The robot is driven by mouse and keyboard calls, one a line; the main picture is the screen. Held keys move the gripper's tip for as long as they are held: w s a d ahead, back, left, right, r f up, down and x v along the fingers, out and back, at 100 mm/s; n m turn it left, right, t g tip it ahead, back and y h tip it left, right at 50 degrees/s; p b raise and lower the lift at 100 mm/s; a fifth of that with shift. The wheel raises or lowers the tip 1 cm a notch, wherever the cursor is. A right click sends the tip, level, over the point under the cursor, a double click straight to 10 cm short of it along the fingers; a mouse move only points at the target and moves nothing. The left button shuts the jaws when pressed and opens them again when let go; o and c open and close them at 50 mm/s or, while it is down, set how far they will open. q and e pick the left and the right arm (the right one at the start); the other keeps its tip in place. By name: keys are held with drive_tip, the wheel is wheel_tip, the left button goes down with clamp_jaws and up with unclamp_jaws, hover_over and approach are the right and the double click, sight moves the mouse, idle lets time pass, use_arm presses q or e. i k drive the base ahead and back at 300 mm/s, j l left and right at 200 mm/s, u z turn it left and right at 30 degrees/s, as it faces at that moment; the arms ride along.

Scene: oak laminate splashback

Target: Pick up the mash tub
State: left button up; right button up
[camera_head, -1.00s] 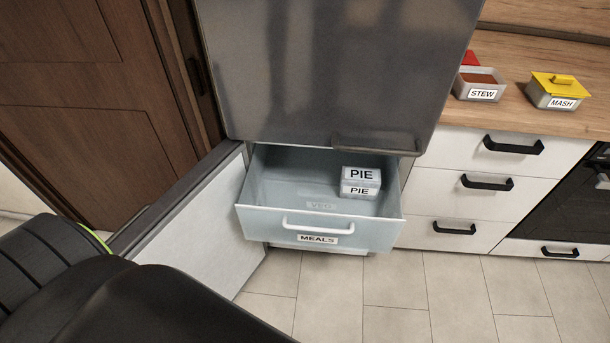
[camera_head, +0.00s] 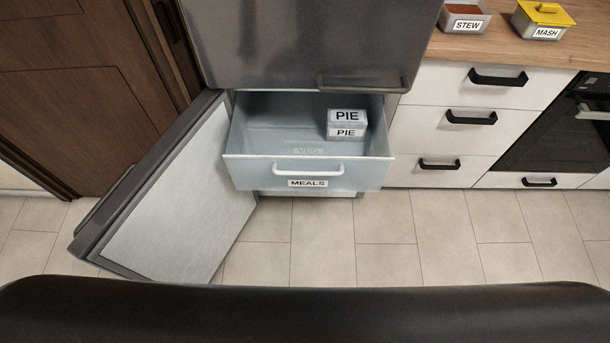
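The mash tub (camera_head: 541,20) is a small grey tub with a yellow lid and a MASH label. It stands on the wooden countertop (camera_head: 505,48) at the upper right, with its lid on and slightly askew. Neither of my grippers shows in the head view, and nothing is seen touching the tub.
The stew tub (camera_head: 466,17) stands open left of the mash tub. The MEALS drawer (camera_head: 307,172) is pulled out, with two stacked PIE tubs (camera_head: 346,123) inside. The lower fridge door (camera_head: 165,193) stands open at left. Tiled floor (camera_head: 385,240) is clear before the cabinets.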

sight(526, 29)
drive_tip(key=l+u, duration=0.6)
drive_tip(key=u, duration=0.15)
drive_tip(key=l+u, duration=0.25)
drive_tip(key=u, duration=0.15)
